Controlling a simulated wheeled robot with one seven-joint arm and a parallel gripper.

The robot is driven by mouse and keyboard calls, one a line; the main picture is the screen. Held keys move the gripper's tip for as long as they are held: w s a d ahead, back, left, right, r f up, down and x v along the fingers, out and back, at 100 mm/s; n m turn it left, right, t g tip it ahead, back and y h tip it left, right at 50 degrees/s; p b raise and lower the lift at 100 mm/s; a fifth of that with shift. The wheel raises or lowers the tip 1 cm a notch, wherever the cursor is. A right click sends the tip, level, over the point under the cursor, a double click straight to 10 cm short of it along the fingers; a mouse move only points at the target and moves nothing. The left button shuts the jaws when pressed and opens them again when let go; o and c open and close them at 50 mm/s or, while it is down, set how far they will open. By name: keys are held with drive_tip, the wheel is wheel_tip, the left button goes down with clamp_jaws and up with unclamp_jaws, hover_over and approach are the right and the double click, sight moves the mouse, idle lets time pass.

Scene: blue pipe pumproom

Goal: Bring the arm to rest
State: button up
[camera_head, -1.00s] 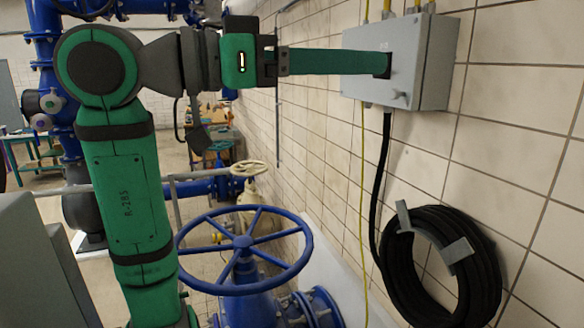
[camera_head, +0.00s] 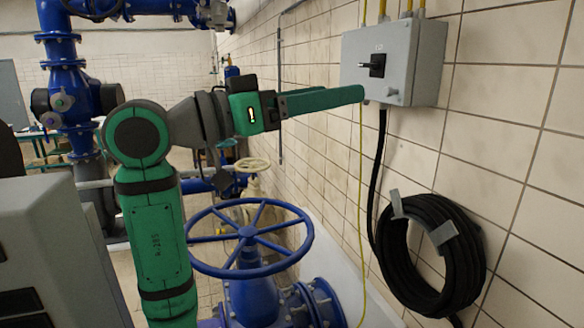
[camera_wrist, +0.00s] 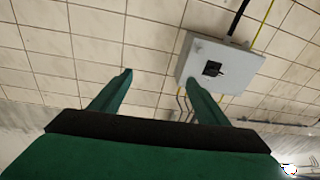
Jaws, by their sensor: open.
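My gripper (camera_head: 322,102) is at the end of my green arm, stretched to the right toward the tiled wall. Its tips are just below and left of the grey switch box (camera_head: 392,62). In the wrist view, the two green fingers (camera_wrist: 160,82) are spread apart with nothing between them. The box also shows there (camera_wrist: 221,68), beyond the right finger, with its black switch handle (camera_wrist: 213,69) in view. In the head view the black handle (camera_head: 374,65) is uncovered, and my gripper appears clear of it.
A large blue handwheel (camera_head: 245,238) on a blue valve stands below my arm. A coil of black hose (camera_head: 432,250) hangs on the wall at right. A smaller cream handwheel (camera_head: 252,165) and blue pipes (camera_head: 62,75) are farther back. A yellow cable (camera_head: 361,200) runs down the wall.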

drive_tip(key=w+a+f+n+t+y, duration=0.2)
drive_tip(key=w+f+n+t, duration=0.3)
drive_tip(key=f, duration=0.7)
drive_tip(key=w+a+f+n+t+y, duration=0.1)
drive_tip(key=w+a+f+n+t, duration=0.2)
drive_tip(key=w+f, duration=0.6)
drive_tip(key=s+f+n+t+y, duration=0.1)
drive_tip(key=s+f+n+y, duration=0.15)
drive_tip(key=f, duration=0.75)
drive_tip(key=s+f+n+t+y, duration=0.1)
drive_tip(key=s+f+n+y, duration=0.15)
drive_tip(key=f, duration=0.75)
drive_tip(key=s+f+n+t+y, duration=0.1)
drive_tip(key=f+n+y, duration=0.25)
drive_tip(key=f, duration=0.65)
drive_tip(key=s+f+g+y, duration=0.2)
drive_tip(key=s+f+y, duration=0.4)
drive_tip(key=s+f, duration=1.25)
drive_tip(key=s+m+g, duration=0.1)
drive_tip(key=s+m, duration=0.3)
drive_tip(key=s, duration=2.3)
drive_tip(key=shift+d+r, duration=0.2)
drive_tip(key=shift+r, duration=0.15)
